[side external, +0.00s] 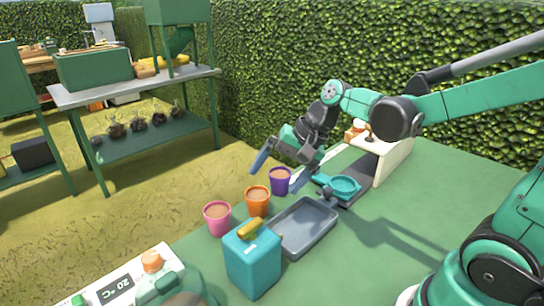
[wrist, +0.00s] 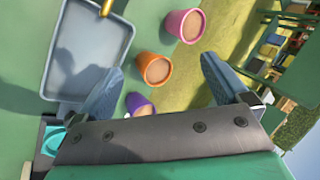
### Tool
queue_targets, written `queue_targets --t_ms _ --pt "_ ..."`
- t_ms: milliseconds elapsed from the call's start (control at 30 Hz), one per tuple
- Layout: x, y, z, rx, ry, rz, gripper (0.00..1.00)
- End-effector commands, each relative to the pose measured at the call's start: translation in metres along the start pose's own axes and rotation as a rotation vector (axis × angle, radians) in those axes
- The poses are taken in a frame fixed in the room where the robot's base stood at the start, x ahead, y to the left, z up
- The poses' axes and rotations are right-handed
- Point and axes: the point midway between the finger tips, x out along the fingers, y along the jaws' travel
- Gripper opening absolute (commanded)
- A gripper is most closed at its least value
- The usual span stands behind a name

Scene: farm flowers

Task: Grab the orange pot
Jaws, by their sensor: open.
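The orange pot (side external: 257,201) stands upright on the green table, between a pink pot (side external: 217,218) on its left and a purple pot (side external: 280,181) on its right. In the wrist view the orange pot (wrist: 154,68) shows ahead of my gripper, roughly between the lines of the two fingers, with the pink pot (wrist: 185,24) beyond it and the purple pot (wrist: 139,104) nearer. My gripper (side external: 280,170) is open and empty, above and behind the pots. Its blue fingers (wrist: 164,88) are spread wide in the wrist view. It does not appear to touch the orange pot.
A grey tray (side external: 332,224) lies close to the pots' right, with a teal box (side external: 252,262) in front. A teal scale-like dish (side external: 345,185) and a cream stand (side external: 393,160) are further right. The table's (side external: 425,195) right side has free room.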

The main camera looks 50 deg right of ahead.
Motion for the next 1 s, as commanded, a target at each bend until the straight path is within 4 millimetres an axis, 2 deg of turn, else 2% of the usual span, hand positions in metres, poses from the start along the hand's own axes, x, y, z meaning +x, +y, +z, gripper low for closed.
queue_targets --t_ms 33,233,400,500,767,1000 --pt "0.007 -0.002 -0.011 0.110 -0.044 -0.028 0.95" --pt "0.035 0.000 -0.043 0.544 -0.271 -0.141 0.95" --pt "0.056 0.016 -0.064 0.846 -0.483 -0.218 0.95" --pt "0.065 0.028 -0.071 0.964 -0.586 -0.247 0.95" --pt "0.074 0.044 -0.074 1.088 -0.717 -0.271 0.95" --pt "0.096 0.028 -0.061 1.090 -0.725 -0.270 0.95"
